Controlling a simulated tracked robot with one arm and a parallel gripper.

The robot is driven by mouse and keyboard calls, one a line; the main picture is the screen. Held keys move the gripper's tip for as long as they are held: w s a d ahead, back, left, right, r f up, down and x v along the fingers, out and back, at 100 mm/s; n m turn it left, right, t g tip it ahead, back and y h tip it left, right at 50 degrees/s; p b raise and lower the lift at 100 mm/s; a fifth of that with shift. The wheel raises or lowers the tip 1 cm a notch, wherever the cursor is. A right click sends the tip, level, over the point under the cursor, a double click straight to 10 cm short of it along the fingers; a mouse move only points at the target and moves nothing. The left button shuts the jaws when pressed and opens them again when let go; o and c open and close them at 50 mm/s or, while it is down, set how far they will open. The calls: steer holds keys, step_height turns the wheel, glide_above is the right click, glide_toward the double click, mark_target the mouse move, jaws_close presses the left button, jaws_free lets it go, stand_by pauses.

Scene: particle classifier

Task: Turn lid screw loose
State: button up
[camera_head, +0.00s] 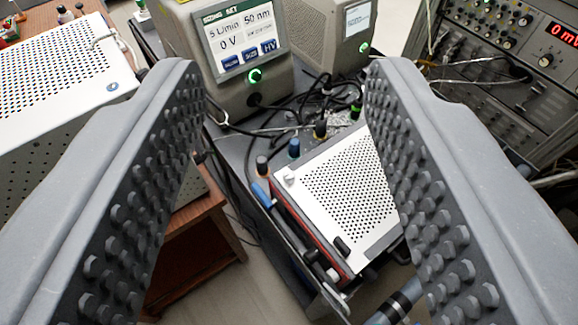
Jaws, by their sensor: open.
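My gripper (285,78) is open, with its two grey studded fingers wide apart at left and right and nothing between them. Beyond and below the fingers is a box with a white perforated lid (345,195) and a red edge. The right finger hides part of the lid's right side. A small white knob (289,177) stands at the lid's left corner, and a dark cylindrical piece (342,246) sits near its front edge. I cannot tell for sure which of these is the lid screw. Neither finger appears to touch the box.
Dark, blue (294,148), yellow and green-marked knobs line the box's back left side. Black cables (290,122) lie behind it. Two instruments with screens (240,45) stand at the back, a rack (510,90) at the right, and a white perforated case (55,75) at the left.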

steer(key=m+g+p, duration=1.5)
steer(key=m, duration=0.5)
glide_above(289, 174)
step_height(289, 174, down, 30)
step_height(289, 174, down, 13)
steer(key=shift+f, duration=0.1)
jaws_close()
